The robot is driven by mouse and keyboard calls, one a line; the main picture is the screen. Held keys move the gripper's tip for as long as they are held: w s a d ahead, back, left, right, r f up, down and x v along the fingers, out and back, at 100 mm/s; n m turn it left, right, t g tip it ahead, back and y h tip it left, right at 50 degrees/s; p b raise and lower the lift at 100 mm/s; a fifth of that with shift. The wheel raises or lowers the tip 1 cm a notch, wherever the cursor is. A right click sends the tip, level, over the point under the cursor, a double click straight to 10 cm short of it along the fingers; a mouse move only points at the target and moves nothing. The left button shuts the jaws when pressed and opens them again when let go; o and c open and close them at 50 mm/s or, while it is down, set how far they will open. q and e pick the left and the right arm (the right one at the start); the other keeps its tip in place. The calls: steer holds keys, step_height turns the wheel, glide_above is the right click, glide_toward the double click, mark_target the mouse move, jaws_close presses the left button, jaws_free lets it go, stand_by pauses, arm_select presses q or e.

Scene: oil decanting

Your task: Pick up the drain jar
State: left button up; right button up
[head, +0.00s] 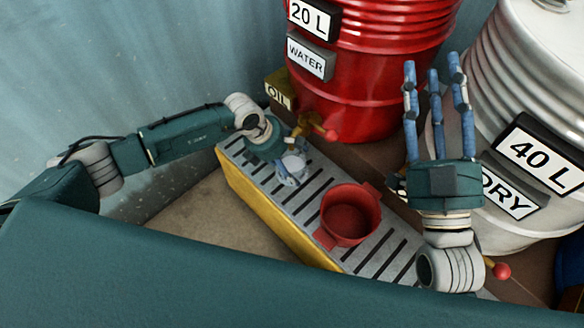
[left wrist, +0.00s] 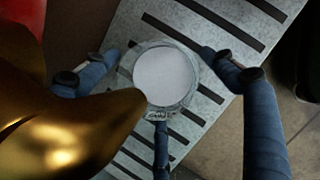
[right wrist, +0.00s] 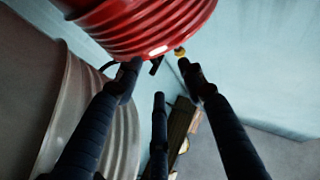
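A clear jar with a round pale top, likely the drain jar (left wrist: 165,78), stands on the slotted metal grate (left wrist: 207,95) in the left wrist view. In the head view, my left gripper (head: 291,170) hides most of it. The left gripper is open, with two fingers on either side of the jar and a third below it in the left wrist view. Gaps show between the side fingers and the jar; I cannot tell whether the third finger touches. My right gripper (head: 435,85) is open and empty, fingers pointing up in front of the silver drum.
A brass tap (left wrist: 75,140) is close beside the jar and left gripper. A red two-handled pot (head: 349,214) sits on the grate. A red drum (head: 365,95) and a silver drum (head: 490,75) stand behind. Bare floor (head: 185,210) lies left of the grate.

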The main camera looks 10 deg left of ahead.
arm_select(q)
steer(key=c, duration=1.2)
steer(key=shift+c, duration=0.2)
